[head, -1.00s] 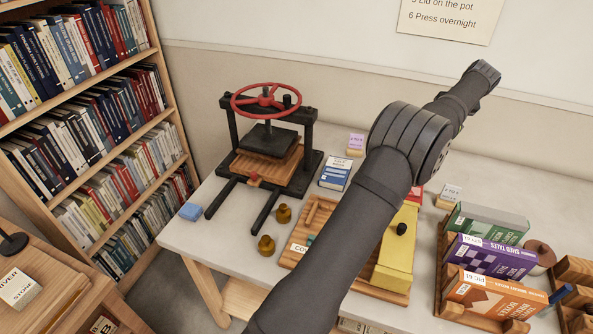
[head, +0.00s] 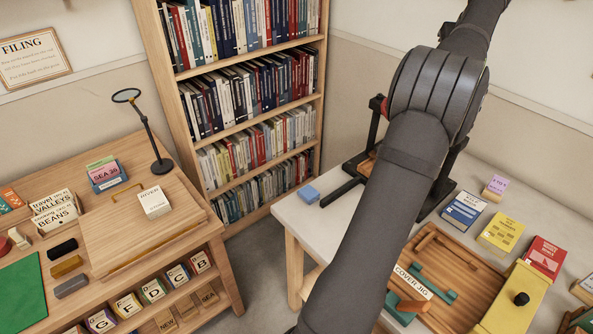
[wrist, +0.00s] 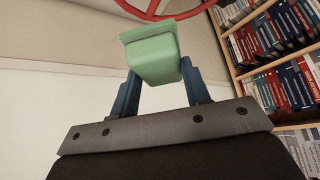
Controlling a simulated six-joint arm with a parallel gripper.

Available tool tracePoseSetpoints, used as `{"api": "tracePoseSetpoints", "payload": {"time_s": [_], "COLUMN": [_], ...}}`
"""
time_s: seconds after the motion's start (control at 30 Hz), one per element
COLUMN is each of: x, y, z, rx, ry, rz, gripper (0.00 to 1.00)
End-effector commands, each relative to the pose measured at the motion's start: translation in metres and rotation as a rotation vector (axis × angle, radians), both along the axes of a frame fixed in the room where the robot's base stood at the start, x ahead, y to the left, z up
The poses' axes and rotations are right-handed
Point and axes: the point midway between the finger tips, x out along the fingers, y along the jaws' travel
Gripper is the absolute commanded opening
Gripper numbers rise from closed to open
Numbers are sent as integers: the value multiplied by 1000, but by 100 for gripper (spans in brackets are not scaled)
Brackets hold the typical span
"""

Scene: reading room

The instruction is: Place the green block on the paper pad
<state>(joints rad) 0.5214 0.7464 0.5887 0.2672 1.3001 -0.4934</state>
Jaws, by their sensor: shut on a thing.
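The green block (wrist: 152,52) is pale green with a wider flat end, and shows in the wrist view. My gripper (wrist: 160,74) has its two blue fingers closed on either side of it and holds it up, clear of any surface. In the head view my arm runs up out of the top of the picture, so the gripper and the block are out of sight there. I cannot tell for sure which thing is the paper pad; a white block-like item marked RIVER (head: 154,203) lies on the wooden desk at left.
The wooden desk (head: 130,235) holds a magnifier stand (head: 150,135), small card stacks and a green mat (head: 22,292). A bookshelf (head: 250,100) stands behind. The pale table (head: 300,215) at right holds a blue block (head: 308,195), a wooden jig (head: 455,265) and books. My arm hides most of the press.

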Motion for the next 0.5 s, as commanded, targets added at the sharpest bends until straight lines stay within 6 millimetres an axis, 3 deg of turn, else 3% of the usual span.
{"api": "tracePoseSetpoints", "payload": {"time_s": [0.03, 0.2, 0.3, 0.5], "x": [7, 17, 16, 3], "y": [32, 124, 167, 225], "z": [5, -4, -23, -76], "rx": [-1, 0, 0, 0], "ry": [-1, 3, 3, 5], "rz": [30, 102, 131, 171], "gripper": [20, 20, 20, 20]}}
